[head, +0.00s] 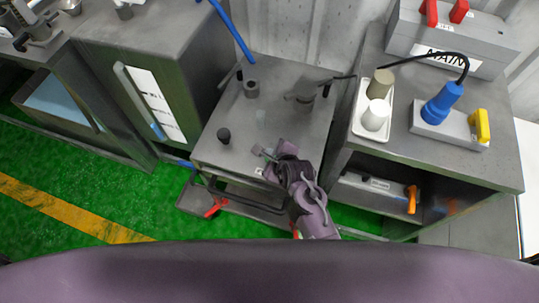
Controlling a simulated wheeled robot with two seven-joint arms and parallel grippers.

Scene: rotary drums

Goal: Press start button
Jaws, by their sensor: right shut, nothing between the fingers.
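My right gripper (264,152) is shut and empty. It is above the front part of the grey middle table (215,158), with its arm coming in from the lower right. A small dark cylinder (224,135) stands on the table to the left of the gripper. Another dark round piece (251,89) is farther back. I cannot make out for certain which part is the start button; the gripper and wrist hide some of the table's front edge. My left gripper is out of view.
On the right, a bench (500,165) carries a white tray (359,125) with two cups, a blue plug (443,103) and a grey MAIN box (490,42). A grey cabinet (120,45) stands left. A dark handled piece (304,93) lies at the table's back right.

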